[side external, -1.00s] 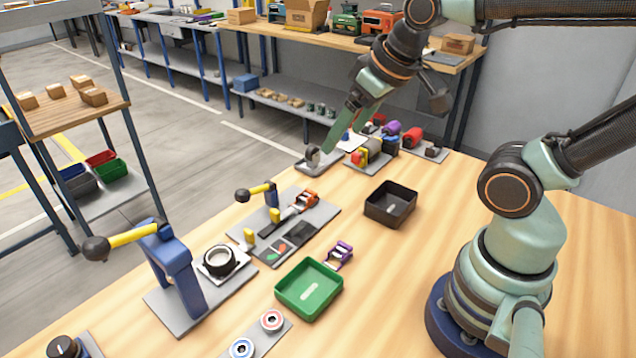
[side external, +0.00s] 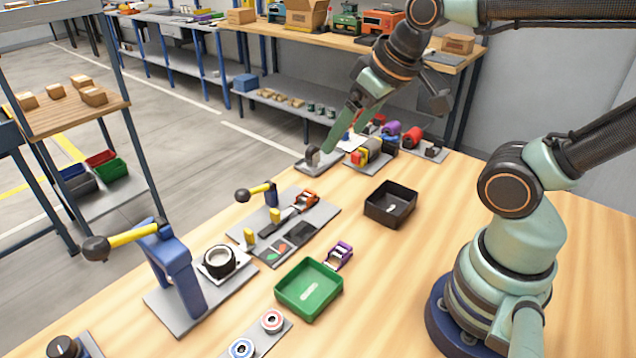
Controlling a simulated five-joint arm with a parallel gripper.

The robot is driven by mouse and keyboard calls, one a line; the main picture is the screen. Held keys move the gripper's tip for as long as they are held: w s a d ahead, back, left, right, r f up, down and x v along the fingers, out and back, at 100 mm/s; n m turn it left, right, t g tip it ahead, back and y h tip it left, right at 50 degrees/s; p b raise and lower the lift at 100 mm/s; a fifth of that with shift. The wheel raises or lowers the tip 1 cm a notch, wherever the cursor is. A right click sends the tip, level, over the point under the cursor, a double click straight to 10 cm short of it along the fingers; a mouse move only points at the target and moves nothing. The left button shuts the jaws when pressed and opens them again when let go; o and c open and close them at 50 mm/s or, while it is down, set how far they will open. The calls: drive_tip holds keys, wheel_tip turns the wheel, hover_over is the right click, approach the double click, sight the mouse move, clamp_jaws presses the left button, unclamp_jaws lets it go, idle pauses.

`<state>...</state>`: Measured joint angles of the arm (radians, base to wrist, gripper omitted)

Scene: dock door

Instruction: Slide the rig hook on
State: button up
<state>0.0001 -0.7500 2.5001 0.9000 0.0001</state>
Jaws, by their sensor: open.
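My gripper (side external: 344,139) is at the far end of the bench, its two pale green fingers apart and pointing down-left. It is just above and right of a small dark rounded piece (side external: 313,154) on a grey plate (side external: 308,167). No part is visible between the fingers. I cannot tell whether the near finger touches the dark piece. I cannot pick out the rig hook with certainty at this size; the fingers partly hide what lies behind them.
Right of my gripper stand plates with coloured parts, including a red piece (side external: 412,136). A black tray (side external: 390,211), a green tray (side external: 293,290), a purple clip (side external: 341,253) and a blue lever press (side external: 178,270) are nearer.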

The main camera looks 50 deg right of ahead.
drive_tip(key=c, duration=0.5)
drive_tip(key=shift+w, duration=0.25)
drive_tip(key=shift+c, duration=0.7)
drive_tip(key=g, duration=0.6)
hover_over(275, 210)
wheel_tip(275, 210, down, 10)
wheel_tip(275, 210, down, 12)
drive_tip(key=shift+a+r, duration=0.1)
drive_tip(key=shift+r, duration=0.15)
clamp_jaws()
